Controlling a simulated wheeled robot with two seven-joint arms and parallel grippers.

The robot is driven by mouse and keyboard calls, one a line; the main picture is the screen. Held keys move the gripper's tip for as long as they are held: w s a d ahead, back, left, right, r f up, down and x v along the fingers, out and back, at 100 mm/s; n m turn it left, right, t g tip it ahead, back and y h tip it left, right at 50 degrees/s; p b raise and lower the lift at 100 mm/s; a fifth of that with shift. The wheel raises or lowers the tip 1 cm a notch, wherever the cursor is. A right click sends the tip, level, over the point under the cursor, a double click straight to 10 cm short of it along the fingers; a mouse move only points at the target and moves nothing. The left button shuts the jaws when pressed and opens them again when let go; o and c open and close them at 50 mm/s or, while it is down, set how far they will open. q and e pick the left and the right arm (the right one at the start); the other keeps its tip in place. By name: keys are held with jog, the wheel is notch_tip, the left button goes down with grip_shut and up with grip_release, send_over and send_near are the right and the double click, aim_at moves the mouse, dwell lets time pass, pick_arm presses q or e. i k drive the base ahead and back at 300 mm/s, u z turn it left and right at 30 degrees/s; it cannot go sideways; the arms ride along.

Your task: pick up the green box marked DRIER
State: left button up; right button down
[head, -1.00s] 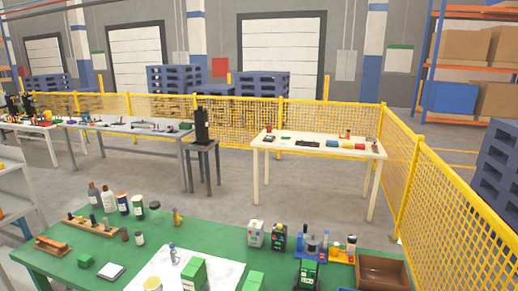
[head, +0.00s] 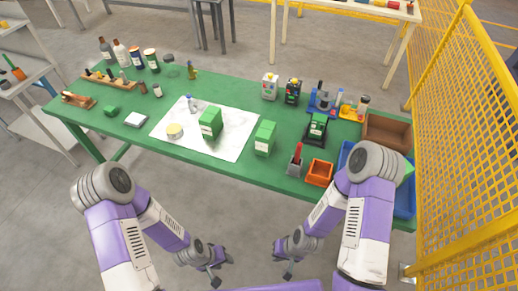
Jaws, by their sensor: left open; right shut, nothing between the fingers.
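Several green boxes with white labels are on the green table (head: 180,92); the print is too small to tell which one says DRIER. One green box (head: 210,122) stands on the white sheet. Another green box (head: 264,138) stands just right of the sheet. A smaller green one (head: 317,127) sits in a dark holder further right. My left gripper (head: 216,279) is open and empty, low in front of the table. My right gripper (head: 288,273) is shut and empty, also in front of the table, apart from all the boxes.
A red-handled tool in a grey holder (head: 295,165) and an orange bin (head: 319,173) stand at the front edge. A blue bin (head: 405,205) is partly behind my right arm. A brown tray (head: 388,132) is at the right. Bottles (head: 121,54) stand back left. Yellow fencing (head: 455,150) runs along the right.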

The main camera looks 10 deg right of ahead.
aim_at(210, 122)
jog(key=u, duration=0.7)
jog(key=i, duration=0.65)
jog(key=z, duration=1.55)
